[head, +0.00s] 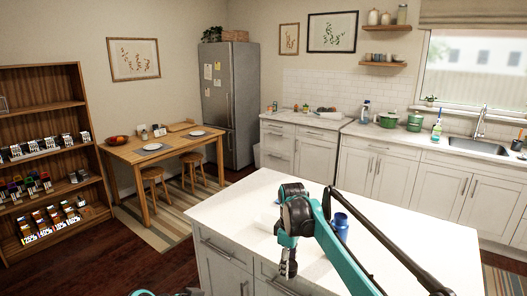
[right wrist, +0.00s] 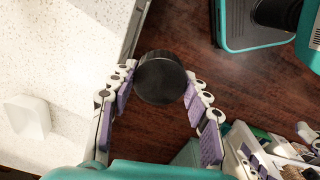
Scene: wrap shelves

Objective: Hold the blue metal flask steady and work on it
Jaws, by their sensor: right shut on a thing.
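The blue metal flask (head: 341,224) stands upright on the white island top, behind my right arm in the head view. My right gripper (head: 288,264) points down at the island's front edge, to the left of the flask and apart from it. In the right wrist view its purple-padded fingers (right wrist: 159,95) are shut on a round black cap-like piece (right wrist: 160,78), held over the dark floor beside the counter edge. I cannot tell whether this piece belongs to the flask. Parts of my left arm show at the bottom edge of the head view; its fingers are not clear.
The island top (head: 430,235) is mostly clear. A small white block (right wrist: 27,117) lies on it. A wooden shelf (head: 40,80) with several small goods stands at the left, a dining table (head: 170,146) behind it. Wall counters and a sink (head: 478,146) line the back.

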